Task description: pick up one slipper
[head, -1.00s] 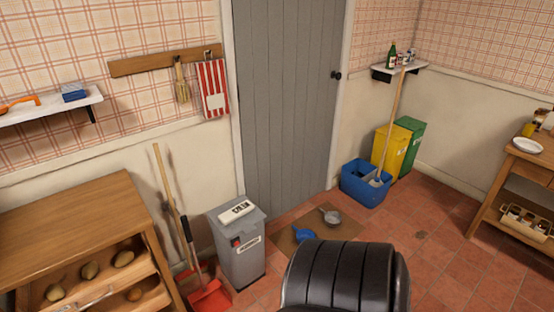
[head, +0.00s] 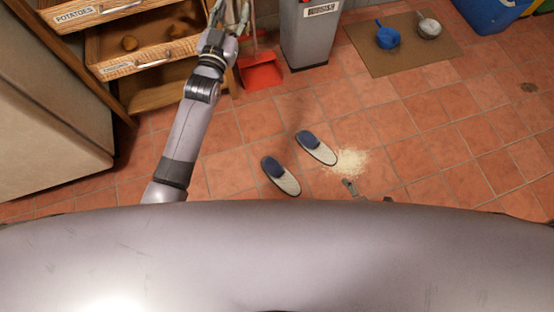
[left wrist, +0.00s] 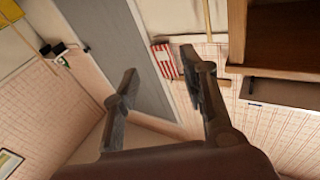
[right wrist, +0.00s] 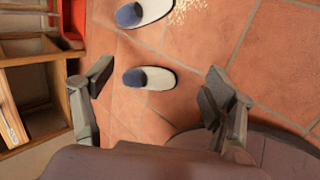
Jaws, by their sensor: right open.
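Two slippers with dark blue toe covers and pale soles lie side by side on the tiles. In the head view the nearer slipper (head: 288,184) is left of the farther slipper (head: 322,152); they also show in the right wrist view, the nearer one (right wrist: 160,79) below the farther one (right wrist: 152,10). My right gripper (head: 369,193) shows only its fingertips over my body's edge, right of the slippers. In the right wrist view it is open and empty, with the nearer slipper seen between its fingers, apart from them. My left gripper (head: 229,14) is raised, open and empty, facing the wall.
Pale spilled grains (head: 348,165) lie beside the farther slipper. A red dustpan (head: 262,72), a grey bin (head: 308,35) and a brown mat (head: 400,60) with pans are beyond. Wooden drawers (head: 150,55) stand left. The tiles around the slippers are mostly clear.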

